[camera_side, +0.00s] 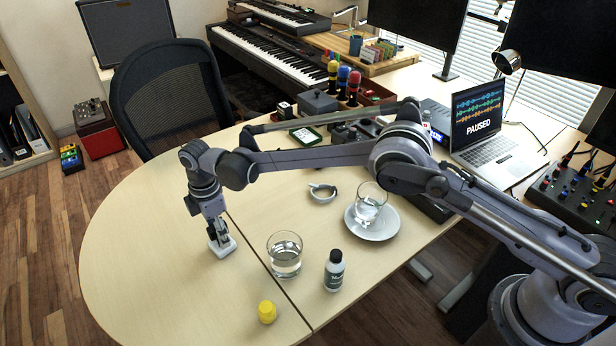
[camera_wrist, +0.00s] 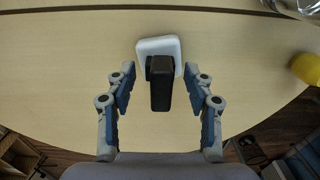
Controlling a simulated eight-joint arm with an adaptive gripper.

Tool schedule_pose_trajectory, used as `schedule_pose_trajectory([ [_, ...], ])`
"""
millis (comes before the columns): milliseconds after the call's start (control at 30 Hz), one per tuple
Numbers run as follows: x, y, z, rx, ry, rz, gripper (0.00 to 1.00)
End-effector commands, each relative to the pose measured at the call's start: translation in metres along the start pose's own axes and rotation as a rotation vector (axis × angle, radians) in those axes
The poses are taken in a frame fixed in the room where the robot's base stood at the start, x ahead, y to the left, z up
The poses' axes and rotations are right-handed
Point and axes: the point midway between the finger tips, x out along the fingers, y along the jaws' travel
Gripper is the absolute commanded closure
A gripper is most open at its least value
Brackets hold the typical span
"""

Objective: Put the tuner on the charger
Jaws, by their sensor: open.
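The charger is a small white rounded pad on the left part of the table, seen in the side view (camera_side: 223,247) and at top centre of the wrist view (camera_wrist: 150,46). The tuner (camera_wrist: 160,85) is a black block that overlaps the pad's lower middle in the wrist view and seems to stand upright on it. My gripper (camera_wrist: 160,72) is open, one finger on each side of the tuner, with a visible gap to both. In the side view my gripper (camera_side: 216,230) points down right over the charger and largely hides the tuner.
The table's left side is clear.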

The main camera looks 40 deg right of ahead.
Motion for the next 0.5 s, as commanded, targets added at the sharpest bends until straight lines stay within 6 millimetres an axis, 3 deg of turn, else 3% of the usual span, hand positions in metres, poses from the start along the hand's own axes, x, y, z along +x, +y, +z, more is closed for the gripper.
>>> schedule_pose_trajectory([
  [500,-0.093,0.000,0.000,0.000,0.000,0.000,0.47],
])
